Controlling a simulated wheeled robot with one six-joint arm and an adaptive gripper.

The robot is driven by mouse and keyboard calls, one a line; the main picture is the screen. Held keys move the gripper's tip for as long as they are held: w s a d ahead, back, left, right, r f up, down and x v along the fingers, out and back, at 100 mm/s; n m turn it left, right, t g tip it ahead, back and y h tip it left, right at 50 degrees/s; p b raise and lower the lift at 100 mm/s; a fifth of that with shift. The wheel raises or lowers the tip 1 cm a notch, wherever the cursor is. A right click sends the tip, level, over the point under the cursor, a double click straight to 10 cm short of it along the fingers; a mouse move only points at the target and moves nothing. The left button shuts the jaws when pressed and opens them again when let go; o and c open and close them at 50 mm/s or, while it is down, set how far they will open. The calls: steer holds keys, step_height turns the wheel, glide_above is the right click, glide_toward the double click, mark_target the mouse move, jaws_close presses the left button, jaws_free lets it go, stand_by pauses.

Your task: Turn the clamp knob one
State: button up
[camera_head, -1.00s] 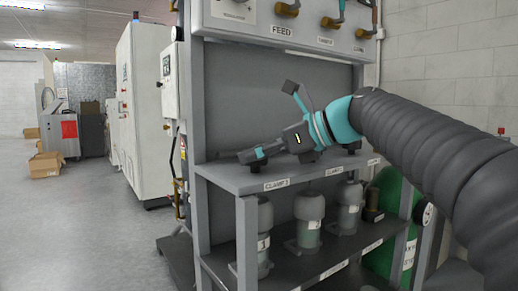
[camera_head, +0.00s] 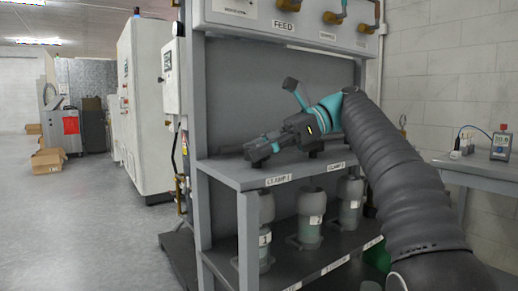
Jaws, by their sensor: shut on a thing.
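My gripper (camera_head: 259,151) is dark grey with teal parts and comes in from the right, low over the front left of the grey shelf (camera_head: 231,172). Its fingertips are at a small dark clamp knob (camera_head: 257,161) that stands on the shelf behind the left clamp label (camera_head: 278,180). The gripper is shut on this knob, though the fingers hide much of it and the exact grip is hard to see. A second clamp label (camera_head: 335,168) is further right on the shelf edge. My gripper and arm cover the shelf top behind it.
Grey canisters (camera_head: 309,218) stand on the lower shelf. A feed panel (camera_head: 330,38) with brass fittings is above. A side table (camera_head: 478,166) with a meter (camera_head: 501,143) is at right. A white cabinet (camera_head: 148,105) is at left, with open floor before it.

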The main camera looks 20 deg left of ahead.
stand_by(0.4)
steer(key=o, duration=1.2)
